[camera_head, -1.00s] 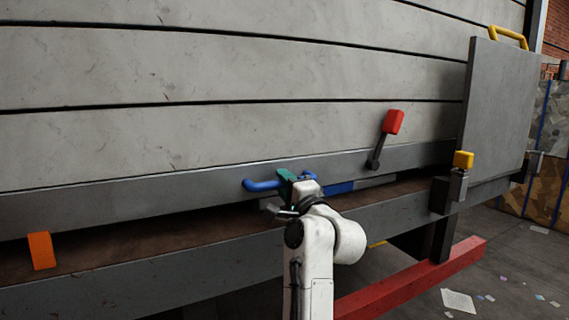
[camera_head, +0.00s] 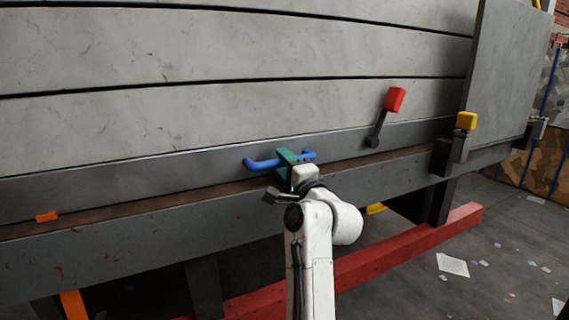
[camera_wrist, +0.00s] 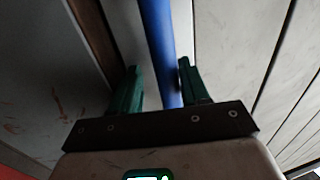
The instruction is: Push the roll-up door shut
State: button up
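The roll-up door (camera_head: 200,113) is a wall of pale grey slats with a darker grey bottom rail (camera_head: 110,185). The rail's lower edge sits right at the brown sill (camera_head: 150,205), with no dark gap visible; I cannot tell whether they touch. A blue bar handle (camera_head: 262,164) is fixed to the rail and also shows in the wrist view (camera_wrist: 158,40). My gripper (camera_head: 286,166) has green fingers, one on each side of the handle bar.
A red-tipped lever (camera_head: 394,100) stands right of the handle. A yellow-topped latch (camera_head: 466,121) and a tall grey panel (camera_head: 508,75) are further right. A red floor beam (camera_head: 400,247) runs below. An orange tab (camera_head: 46,216) is at the left sill.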

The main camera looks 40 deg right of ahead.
jog(key=shift+o, duration=0.2)
jog(key=shift+r, duration=0.1)
jog(key=v, duration=1.1)
jog(key=shift+w, duration=0.1)
dwell(0.4)
jog(key=s+a+f+n+g+y, duration=0.1)
jog(key=s+a+f+n+g, duration=0.2)
jog(key=f, duration=0.5)
jog(key=s+a+f+n+g+y, duration=0.1)
jog(key=s+f+n+g+y, duration=0.15)
jog(key=f+n, duration=0.4)
jog(key=s+a+f+n+g, duration=0.2)
jog(key=f+g, duration=0.1)
jog(key=f, duration=0.6)
jog(key=s+a+f+n+g+y, duration=0.1)
jog(key=s+a+f+n+g, duration=0.35)
jog(key=s+f, duration=0.55)
jog(key=s+a+f+n+g+y, duration=0.1)
jog(key=s+a+f+n+g, duration=0.5)
jog(key=s, duration=0.7)
notch_tip(320, 180, up, 17)
jog(key=d+m+p, duration=0.1)
jog(key=d+p, duration=0.1)
jog(key=p, duration=1.6)
jog(key=shift+w+r+t, duration=0.15)
jog(key=shift+w+t, duration=0.15)
jog(key=shift+t, duration=0.1)
